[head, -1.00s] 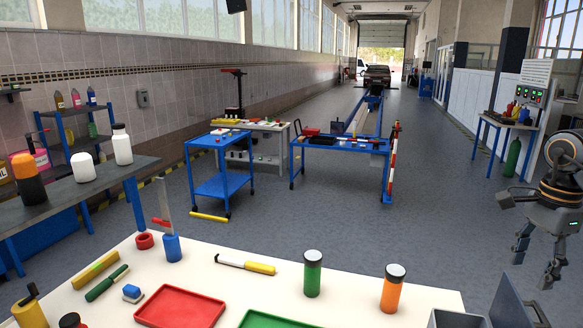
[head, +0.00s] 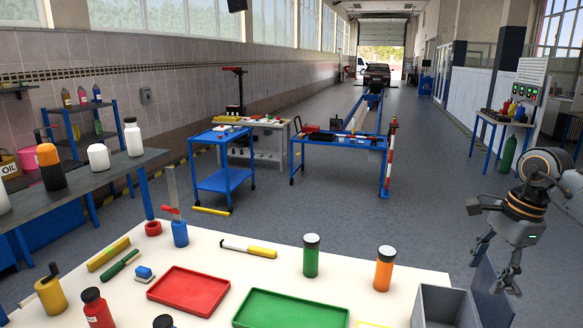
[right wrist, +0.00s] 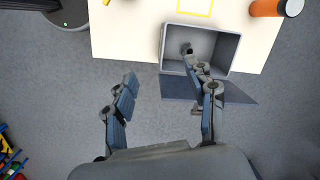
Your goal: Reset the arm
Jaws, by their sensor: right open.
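My right arm comes in from the right edge of the head view. Its gripper (head: 495,272) hangs fingers-down beside the right end of the white table, with nothing between the fingers. In the right wrist view the same gripper (right wrist: 160,65) has its two fingers well apart. One finger overlaps the grey bin (right wrist: 232,52) in that picture; I see no contact. The grey bin also shows in the head view (head: 444,298), on the table's right corner, with its lid (head: 490,290) swung open. My left gripper is not in view.
The white table (head: 340,292) holds a red tray (head: 188,289), a green tray (head: 285,312), a green bottle (head: 311,256), an orange bottle (head: 384,268) and a yellow-handled tool (head: 250,247). Open floor (head: 420,200) lies beyond the table. A blue cart (head: 223,180) stands farther back.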

